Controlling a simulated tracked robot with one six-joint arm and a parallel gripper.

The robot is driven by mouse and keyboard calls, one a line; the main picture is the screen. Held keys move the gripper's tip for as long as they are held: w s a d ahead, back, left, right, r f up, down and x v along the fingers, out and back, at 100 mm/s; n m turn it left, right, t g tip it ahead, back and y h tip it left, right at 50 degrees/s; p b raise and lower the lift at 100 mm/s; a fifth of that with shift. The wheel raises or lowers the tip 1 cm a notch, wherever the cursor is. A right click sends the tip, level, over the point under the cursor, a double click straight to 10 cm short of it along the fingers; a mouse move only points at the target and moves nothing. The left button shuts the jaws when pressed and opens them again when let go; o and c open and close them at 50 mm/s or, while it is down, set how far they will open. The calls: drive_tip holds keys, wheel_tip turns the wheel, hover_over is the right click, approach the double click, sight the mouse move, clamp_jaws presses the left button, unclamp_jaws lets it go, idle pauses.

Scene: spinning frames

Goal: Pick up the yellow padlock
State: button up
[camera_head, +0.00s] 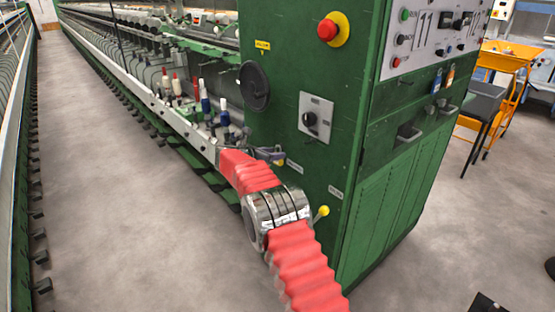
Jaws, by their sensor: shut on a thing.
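My gripper (272,154) is at the end of my red-sleeved arm, close to the front of the green machine cabinet (270,120). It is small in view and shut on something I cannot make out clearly. I cannot tell from this view whether that is the yellow padlock. A small orange-yellow item (449,75) hangs on the cabinet's right face beside a blue one (436,85); both are too small to identify surely.
Several red, white and blue bobbins (205,105) stand on the machine ledge left of my gripper. A black handwheel (254,86), a grey switch plate (316,116) and a yellow knob (323,211) are on the cabinet. The aisle floor (110,190) at left is clear.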

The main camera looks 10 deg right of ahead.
drive_tip(key=s+a, duration=0.4)
drive_tip(key=s+a+r, duration=0.1)
drive_tip(key=s+a, duration=0.3)
drive_tip(key=a, duration=0.1)
drive_tip(key=s+a, duration=0.4)
drive_tip(key=shift+s+a+r, duration=0.1)
drive_tip(key=shift+a+r, duration=0.05)
drive_tip(key=shift+r, duration=0.15)
drive_tip(key=shift+r, duration=0.35)
idle(0.5)
drive_tip(key=shift+r, duration=0.35)
drive_tip(key=shift+r, duration=0.1)
drive_tip(key=shift+s+a, duration=0.65)
drive_tip(key=shift+a, duration=0.4)
drive_tip(key=shift+s+a, duration=0.65)
drive_tip(key=shift+a, duration=0.45)
drive_tip(key=shift+s+a, duration=0.65)
drive_tip(key=shift+a, duration=0.4)
